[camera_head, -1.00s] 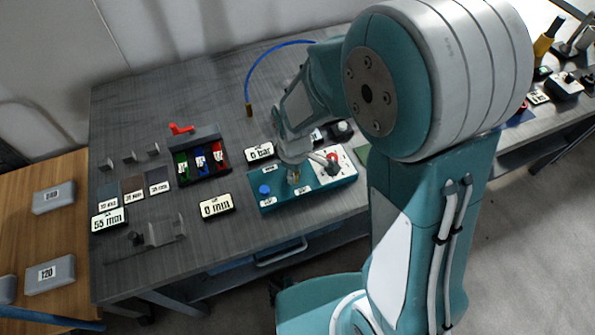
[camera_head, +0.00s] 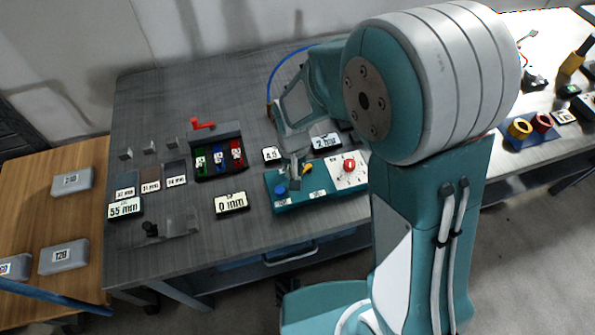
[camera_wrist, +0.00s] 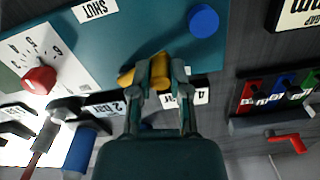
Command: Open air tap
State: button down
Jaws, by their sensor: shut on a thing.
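The air tap is a small yellow lever (camera_head: 307,169) on the teal panel (camera_head: 284,205), left of the red knob (camera_head: 349,165). In the wrist view the yellow lever (camera_wrist: 159,72) is between my fingertips, and one end sticks out to the left. My gripper (camera_wrist: 160,80) is shut on it; in the head view my gripper (camera_head: 294,172) comes down onto the panel from behind. A "SHUT" label (camera_wrist: 95,9) is on the panel. A blue button (camera_wrist: 203,20) is beside the lever. The lever's base is partly hidden.
Behind the panel stand a display reading about 4 (camera_head: 272,155) and a "2 bar" display (camera_head: 326,143). A blue hose (camera_head: 281,66) curves behind.

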jog(key=shift+w+a+m, duration=0.25)
jog(key=shift+w+m, duration=0.15)
jog(key=shift+m, duration=0.7)
jog(key=shift+w+a+m, duration=0.2)
jog(key=shift+w+m, duration=0.2)
jog(key=shift+m, duration=0.7)
jog(key=c, duration=0.6)
grip_release()
jog(key=shift+w+a, duration=0.1)
notch_tip(320, 180, up, 12)
jog(key=shift+f, duration=0.1)
jog(key=s+d+r+n+t, duration=0.1)
jog(key=s+d+r+t, duration=0.1)
jog(key=s+d, duration=0.3)
jog(key=s+d+r+n+t, duration=0.1)
jog(key=s+d+r, duration=0.4)
jog(key=d, duration=0.1)
jog(key=s+d+r+n+t, duration=0.1)
jog(key=s+d+r+t, duration=0.1)
jog(key=s+d+r, duration=0.2)
jog(key=shift+s+d+t, duration=0.3)
jog(key=shift+s+d, duration=0.65)
jog(key=shift+s, duration=0.1)
